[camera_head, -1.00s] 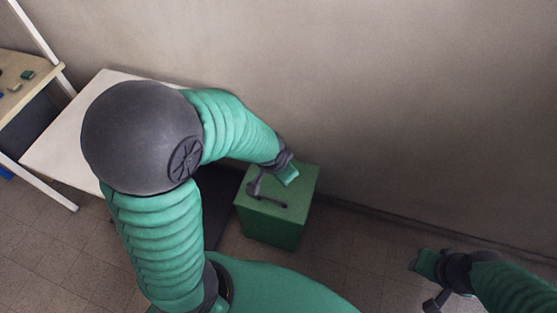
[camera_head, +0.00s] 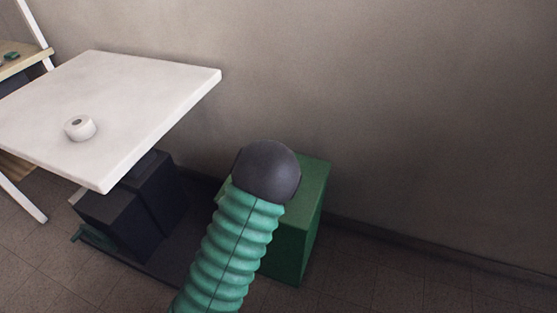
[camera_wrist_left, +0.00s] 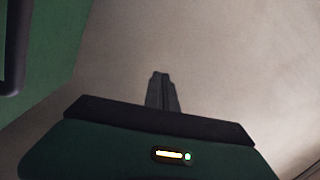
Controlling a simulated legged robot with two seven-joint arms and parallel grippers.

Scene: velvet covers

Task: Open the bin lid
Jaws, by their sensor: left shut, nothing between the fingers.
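The green bin (camera_head: 300,235) stands on the floor against the wall, right of the white table. My left arm, with its dark round joint, covers much of its top, so I cannot tell from the head view whether the lid is raised. In the left wrist view a green surface (camera_wrist_left: 45,50), likely the lid, fills the left side, with a dark handle bar (camera_wrist_left: 16,45) on it. My left gripper (camera_wrist_left: 160,78) is shut and empty, to the right of that bar and apart from it. It is hidden in the head view. My right gripper is out of view.
A white table (camera_head: 150,85) holds a small white roll (camera_head: 79,128). Dark boxes (camera_head: 155,195) stand under it. The wall (camera_head: 400,120) is close behind the bin. The floor right of the bin is clear.

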